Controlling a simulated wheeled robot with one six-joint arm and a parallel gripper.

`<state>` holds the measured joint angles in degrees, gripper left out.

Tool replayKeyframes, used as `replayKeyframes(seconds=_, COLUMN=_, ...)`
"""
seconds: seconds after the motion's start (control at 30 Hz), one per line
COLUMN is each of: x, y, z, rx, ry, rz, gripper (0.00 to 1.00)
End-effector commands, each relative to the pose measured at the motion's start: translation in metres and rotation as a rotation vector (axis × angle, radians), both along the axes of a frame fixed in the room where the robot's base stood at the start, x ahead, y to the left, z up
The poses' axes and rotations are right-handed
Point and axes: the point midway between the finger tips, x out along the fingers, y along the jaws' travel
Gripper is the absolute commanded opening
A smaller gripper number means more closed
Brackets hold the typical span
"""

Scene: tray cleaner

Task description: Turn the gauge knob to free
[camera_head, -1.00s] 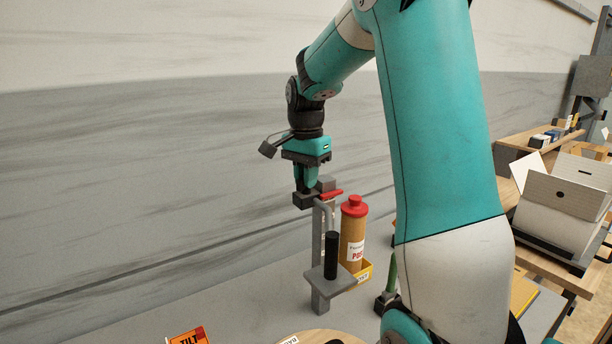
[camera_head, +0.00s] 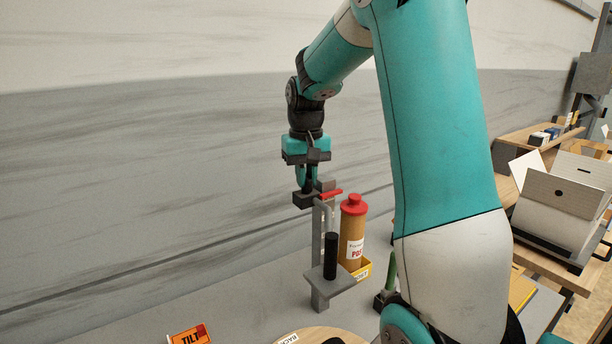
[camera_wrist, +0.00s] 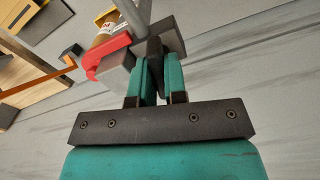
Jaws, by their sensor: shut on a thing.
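The gauge stand (camera_head: 317,245) is a grey post with a small plate and a black upright cylinder (camera_head: 331,256). At its top are a dark block (camera_head: 302,200) and a red part (camera_head: 331,193). My gripper (camera_head: 306,187) points straight down onto the top of the stand. In the wrist view, my gripper's teal fingers (camera_wrist: 154,82) are closed on a dark narrow piece (camera_wrist: 154,50), which I take for the gauge knob. The red hooked part (camera_wrist: 104,56) and a grey block sit beside the fingers. Any knob marking is not readable.
A brown canister with a red cap (camera_head: 353,232) stands close to the right of the stand, by a yellow bin (camera_head: 364,268). An orange TILT sign (camera_head: 189,337) and a round wooden disc (camera_head: 318,336) are in front. The grey surface to the left is clear.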

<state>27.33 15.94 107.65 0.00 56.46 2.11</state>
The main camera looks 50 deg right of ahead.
Motion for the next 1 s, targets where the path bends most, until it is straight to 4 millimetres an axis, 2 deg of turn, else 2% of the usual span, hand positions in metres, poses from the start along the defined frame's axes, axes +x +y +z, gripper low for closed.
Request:
replayKeyframes(seconds=0.4, x=0.0007, y=-0.0002, z=0.0012, rx=-0.001, ry=-0.003, rz=0.229, gripper=0.0)
replayKeyframes(seconds=1.0, x=0.001, y=-0.0001, z=0.0013, rx=-0.002, ry=-0.004, rz=0.279, gripper=0.0)
